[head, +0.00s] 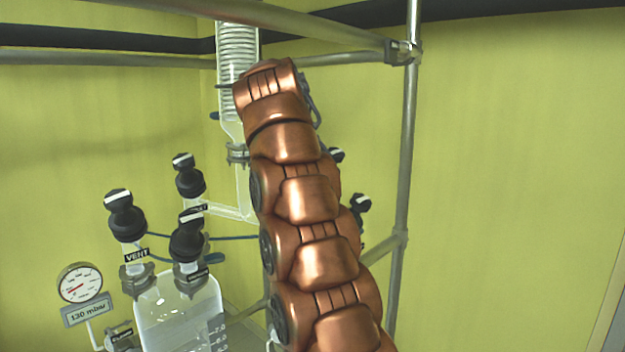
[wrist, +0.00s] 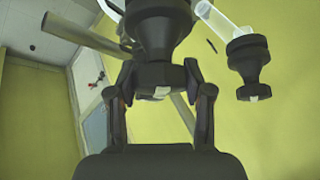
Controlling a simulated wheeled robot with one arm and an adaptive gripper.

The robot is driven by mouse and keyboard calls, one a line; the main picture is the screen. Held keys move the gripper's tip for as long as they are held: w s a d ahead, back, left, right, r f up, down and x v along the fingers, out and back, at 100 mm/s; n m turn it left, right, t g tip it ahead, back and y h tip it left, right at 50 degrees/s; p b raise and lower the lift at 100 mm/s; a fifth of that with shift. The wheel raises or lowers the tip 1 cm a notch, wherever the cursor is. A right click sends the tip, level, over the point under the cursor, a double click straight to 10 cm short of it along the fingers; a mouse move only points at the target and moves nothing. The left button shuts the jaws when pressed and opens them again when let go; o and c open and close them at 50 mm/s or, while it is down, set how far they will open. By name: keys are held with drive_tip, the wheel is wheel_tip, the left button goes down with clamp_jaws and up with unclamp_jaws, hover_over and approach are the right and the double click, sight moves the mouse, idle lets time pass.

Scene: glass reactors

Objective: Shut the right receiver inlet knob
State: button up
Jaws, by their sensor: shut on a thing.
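In the wrist view, my gripper (wrist: 164,90) has its two fingers on either side of a black knob (wrist: 158,30), shut on its lower end. A pale mark shows on that end. No label on this knob can be read. A second black knob (wrist: 250,62), on a clear glass tube, hangs apart to the right. In the head view, my copper arm hides my gripper and the held knob. Two black knobs show at the arm's right edge, one upper (head: 337,155) and one lower (head: 360,203). I cannot tell which knob is the held one.
A glass vessel (head: 180,312) with black knobs, one labelled VENT (head: 126,215), stands left of my arm. A gauge (head: 80,284) and a 130 mbar display (head: 88,311) are at far left. A coiled condenser (head: 238,60) and metal frame post (head: 405,150) stand close by.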

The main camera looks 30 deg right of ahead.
drive_tip(key=shift+r, duration=0.1)
idle(0.3)
drive_tip(key=o, duration=1.2)
drive_tip(key=shift+c, duration=0.2)
drive_tip(key=shift+f+n+b, duration=0.3)
drive_tip(key=shift+b, duration=0.5)
